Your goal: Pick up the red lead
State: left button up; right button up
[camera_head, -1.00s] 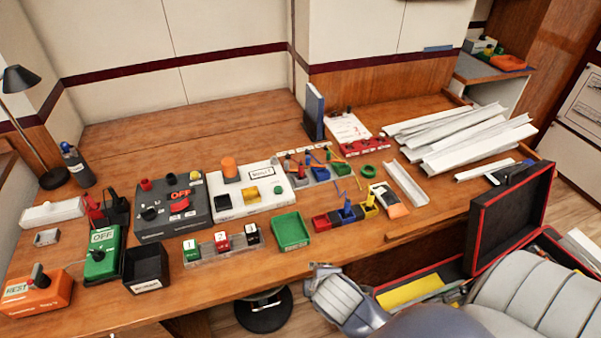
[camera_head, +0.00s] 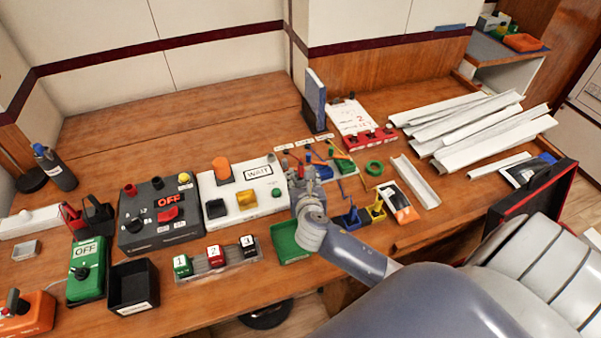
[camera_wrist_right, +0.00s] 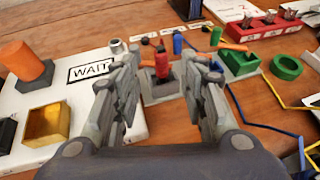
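My right gripper (camera_head: 303,178) reaches in from the lower right, over the near left end of the lead holder. In the right wrist view the gripper (camera_wrist_right: 163,60) is open, one finger on each side of the red lead (camera_wrist_right: 162,65). The red lead's plug stands upright in a grey base (camera_wrist_right: 157,92); whether a finger touches it I cannot tell. A blue lead (camera_wrist_right: 177,43) and a green lead (camera_wrist_right: 215,36) stand behind it to the right. In the head view the gripper mostly hides the red lead. My left gripper is not in view.
The white WAIT panel (camera_head: 235,205) lies left of the gripper. A green tray (camera_head: 285,245) is in front, partly hidden by my arm. A green ring (camera_head: 374,168) and white channels (camera_head: 470,125) lie to the right. The back left of the desk (camera_head: 180,125) is clear.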

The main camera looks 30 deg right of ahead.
aim_at(301, 170)
jog(key=x, duration=0.2)
jog(key=shift+w+d+f, duration=0.1)
jog(key=shift+w+f, duration=0.1)
jog(key=shift+w, duration=0.1)
jog(key=shift+w+d+f, duration=0.1)
jog(key=shift+w, duration=0.1)
jog(key=x, duration=0.5)
jog(key=shift+s+f, duration=0.15)
jog(key=shift+f, duration=0.1)
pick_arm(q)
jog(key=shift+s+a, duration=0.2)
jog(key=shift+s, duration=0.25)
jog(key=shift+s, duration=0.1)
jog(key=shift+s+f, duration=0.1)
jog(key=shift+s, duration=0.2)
pick_arm(e)
grip_shut()
